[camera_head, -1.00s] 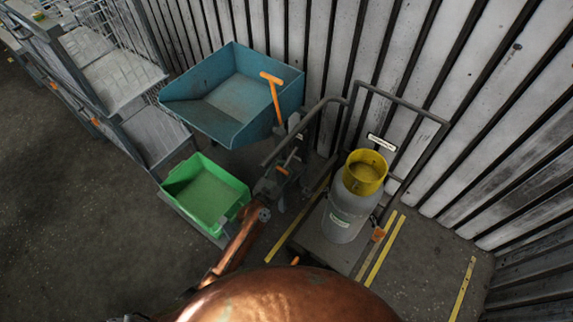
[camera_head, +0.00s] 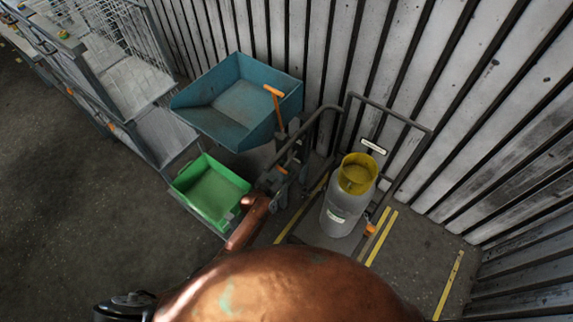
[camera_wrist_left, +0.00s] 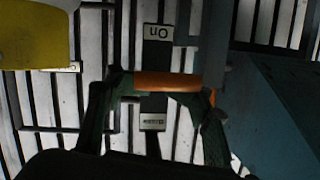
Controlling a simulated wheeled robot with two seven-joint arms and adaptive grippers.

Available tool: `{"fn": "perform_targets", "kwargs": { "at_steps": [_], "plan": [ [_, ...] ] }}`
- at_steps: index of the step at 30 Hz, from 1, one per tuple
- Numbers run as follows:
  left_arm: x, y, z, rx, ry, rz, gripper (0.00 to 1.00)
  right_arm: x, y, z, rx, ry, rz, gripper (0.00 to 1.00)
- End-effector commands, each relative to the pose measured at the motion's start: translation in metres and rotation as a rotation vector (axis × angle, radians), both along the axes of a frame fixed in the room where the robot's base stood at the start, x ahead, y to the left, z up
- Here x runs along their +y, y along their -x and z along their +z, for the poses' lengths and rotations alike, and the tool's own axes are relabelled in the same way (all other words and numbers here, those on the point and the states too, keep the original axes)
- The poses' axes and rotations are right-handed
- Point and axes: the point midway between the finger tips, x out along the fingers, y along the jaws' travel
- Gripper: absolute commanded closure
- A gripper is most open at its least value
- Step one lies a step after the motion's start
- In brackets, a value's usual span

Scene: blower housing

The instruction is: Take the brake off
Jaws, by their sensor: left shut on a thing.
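An orange handle bar (camera_wrist_left: 168,82) lies across the middle of the left wrist view. My left gripper (camera_wrist_left: 160,100) is shut on it, with one dark green finger on each side. Behind it is a dark plate (camera_wrist_left: 154,105) with a pale label at each end; the upper label (camera_wrist_left: 157,33) reads "ON" upside down. In the head view my left gripper (camera_head: 290,152) is among dark posts and rails left of the cylinder trolley. The held handle is small and hard to make out there. My right gripper is not in view.
A grey cylinder (camera_head: 340,217) with a yellow collar (camera_head: 357,174) stands on the trolley. A blue bin (camera_head: 235,105) with an orange T-handle (camera_head: 274,91) beside it and a green bin (camera_head: 211,193) are to the left. A slatted wall (camera_head: 450,110) closes the back. Floor is clear at left.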

Motion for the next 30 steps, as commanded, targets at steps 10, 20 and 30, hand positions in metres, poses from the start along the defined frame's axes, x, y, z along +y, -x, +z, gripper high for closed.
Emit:
{"fn": "perform_targets", "kwargs": {
  "at_steps": [10,20,30],
  "plan": [
    [0.004,-0.0016,0.0072,-0.005,-0.001,0.006,1.0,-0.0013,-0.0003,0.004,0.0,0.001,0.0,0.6],
    [0.0011,-0.0022,0.009,-0.008,0.0,0.002,1.0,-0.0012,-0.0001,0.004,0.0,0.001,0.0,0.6],
    [-0.0011,-0.0025,0.0105,-0.01,0.002,-0.001,1.0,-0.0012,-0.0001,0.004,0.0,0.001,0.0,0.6]
  ]
}}
